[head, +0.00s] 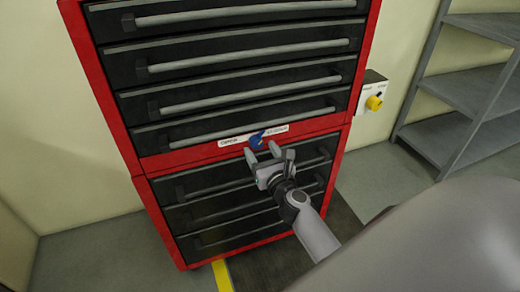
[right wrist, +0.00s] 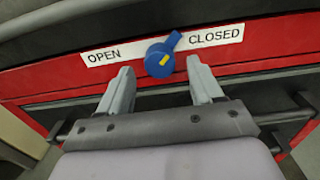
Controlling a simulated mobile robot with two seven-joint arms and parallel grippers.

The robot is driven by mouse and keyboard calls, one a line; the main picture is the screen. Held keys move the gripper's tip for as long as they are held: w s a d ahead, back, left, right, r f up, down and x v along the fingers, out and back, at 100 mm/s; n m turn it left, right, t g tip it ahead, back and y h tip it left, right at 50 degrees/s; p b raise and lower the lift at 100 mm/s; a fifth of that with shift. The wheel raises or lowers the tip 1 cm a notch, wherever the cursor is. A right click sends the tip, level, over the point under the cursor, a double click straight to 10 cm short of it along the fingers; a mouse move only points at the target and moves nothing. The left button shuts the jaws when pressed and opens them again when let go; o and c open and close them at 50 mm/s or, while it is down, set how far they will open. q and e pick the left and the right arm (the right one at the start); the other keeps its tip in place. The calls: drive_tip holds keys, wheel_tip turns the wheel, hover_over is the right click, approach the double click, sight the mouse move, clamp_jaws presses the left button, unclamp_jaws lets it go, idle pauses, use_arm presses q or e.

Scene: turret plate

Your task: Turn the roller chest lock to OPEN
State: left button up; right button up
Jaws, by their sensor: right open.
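The red roller chest (head: 136,165) with black drawers stands in front of me. Its lock is a blue knob (head: 256,140) on the red strip between the upper and lower drawers. In the right wrist view the knob (right wrist: 160,60) has a yellow mark, and its lever points up and to the right. A white label (right wrist: 218,38) behind it reads OPEN on the left and CLOSED on the right. My right gripper (right wrist: 160,82) is open and empty just below the knob, its fingertips to either side, with no contact visible. My left gripper is not in view.
Grey drawer handles (head: 245,99) stick out above and below the lock strip. A yellow knob on a white wall box (head: 373,92) is to the right of the chest. Grey shelves (head: 470,92) stand farther right.

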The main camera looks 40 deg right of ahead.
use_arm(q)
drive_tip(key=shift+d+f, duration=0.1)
use_arm(e)
drive_tip(key=shift+x, duration=0.75)
drive_tip(key=shift+c, duration=0.3)
drive_tip(key=c, duration=1)
